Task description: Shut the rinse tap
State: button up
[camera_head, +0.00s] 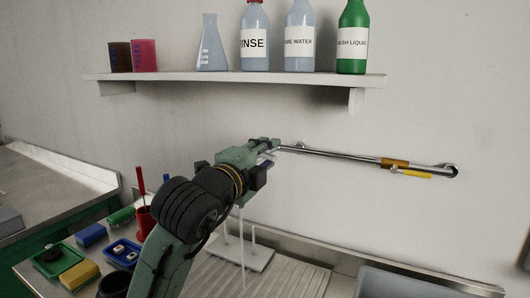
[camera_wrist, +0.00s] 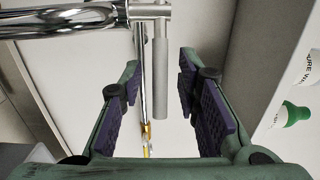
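A chrome pipe (camera_head: 335,153) runs along the wall, and a chrome part of it crosses the upper left of the wrist view (camera_wrist: 70,20). A grey lever handle (camera_wrist: 160,75) hangs from a metal crosspiece in the wrist view. My gripper (camera_head: 272,146) is at the pipe's left end in the head view. In the wrist view my gripper (camera_wrist: 158,95) is open, with the grey lever between its fingers and a gap on both sides. A yellow lever (camera_head: 416,175) sits by an orange collar (camera_head: 394,163) at the pipe's right. I see no label naming either tap.
A shelf (camera_head: 230,77) above the arm holds a flask (camera_head: 212,45), a rinse bottle (camera_head: 255,42), a pure water bottle (camera_head: 299,42), a green wash liquid bottle (camera_head: 353,42) and two cups. Below are a rack with white pegs (camera_head: 243,256), a ribbed drainboard (camera_head: 300,278) and a sink edge (camera_head: 425,285).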

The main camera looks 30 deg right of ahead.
grip_shut()
dwell(0.3)
dwell(0.6)
